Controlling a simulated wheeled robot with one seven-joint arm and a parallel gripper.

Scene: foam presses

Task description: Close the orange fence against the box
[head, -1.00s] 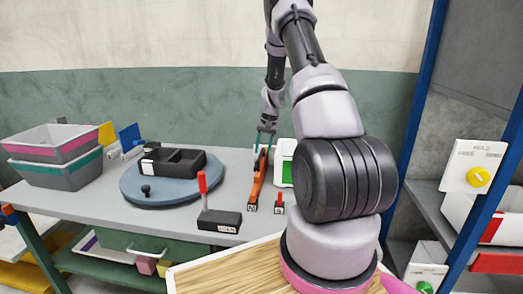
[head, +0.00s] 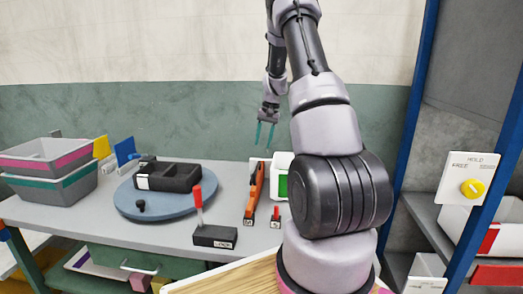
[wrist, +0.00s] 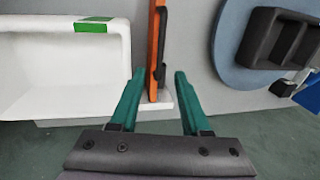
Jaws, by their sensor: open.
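The orange fence (head: 254,192) is a long narrow bar with black parts, lying lengthwise on the grey bench. In the wrist view the fence (wrist: 153,45) has a black piece along its right side and a pale plate at its near end. The white box with a green patch (head: 283,172) stands just right of the fence in the head view. In the wrist view the box (wrist: 65,70) is left of the fence, with a narrow gap between them. My gripper (head: 264,146) is raised above the bench behind the fence, its teal fingers open, empty and pointing down.
A blue turntable (head: 150,207) carries a black tray (head: 180,177). A black block with a red lever (head: 198,198) and a small red-topped piece (head: 276,214) are near the front edge. Grey bins (head: 48,163) stand far left. A hold/free panel (head: 468,179) is at right.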

